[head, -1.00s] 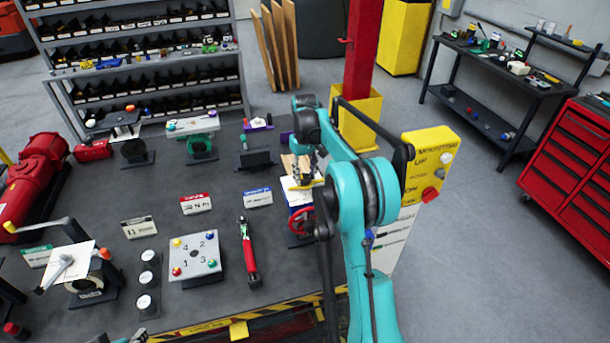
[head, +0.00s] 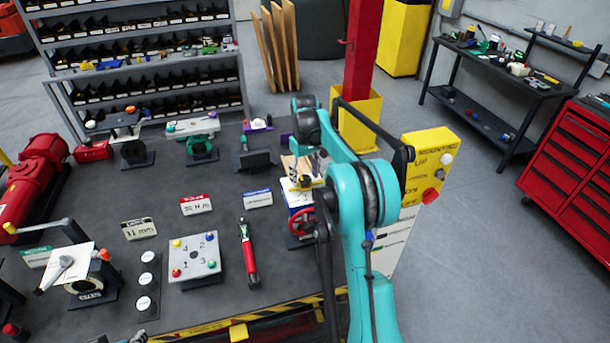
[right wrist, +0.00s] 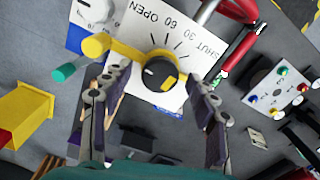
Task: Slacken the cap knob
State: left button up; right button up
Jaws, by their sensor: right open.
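The black cap knob (right wrist: 159,74) with a yellow mark sits on a white dial plate (right wrist: 188,50) lettered OPEN, 60, 30 and SHUT. A yellow bar (right wrist: 125,53) reaches out from beside the knob. In the head view the knob (head: 305,182) shows small on top of the white and blue actuator (head: 298,197). My right gripper (right wrist: 157,70) is open, its two fingers on either side of the knob in the wrist picture; I cannot tell whether they touch it. In the head view my arm mostly hides this gripper (head: 318,162). My left gripper is not visible.
A red handwheel (head: 301,221) is on the actuator's front. A yellow control box (head: 430,165) stands right of it. A red-handled tool (head: 248,253) and a numbered button plate (head: 195,257) lie to the left on the dark table (head: 105,190).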

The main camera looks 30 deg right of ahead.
aim_at(304, 179)
notch_tip(304, 179, up, 12)
dwell(0.5)
dwell(0.4)
jog(key=s+a+f+t+b, duration=0.3)
jog(key=s+a+f+b, duration=0.5)
jog(key=s+a+b, duration=0.45)
jog(key=s+a+f+t+b, duration=0.2)
jog(key=s+a+f+b, duration=0.2)
jog(key=s+f, duration=0.4)
jog(key=s+a+f+t+b, duration=0.2)
jog(key=s+a+f+b, duration=0.3)
jog(key=f, duration=0.8)
jog(key=s, duration=0.3)
jog(key=shift+s+f+m, duration=0.25)
jog(key=shift+f+m, duration=0.05)
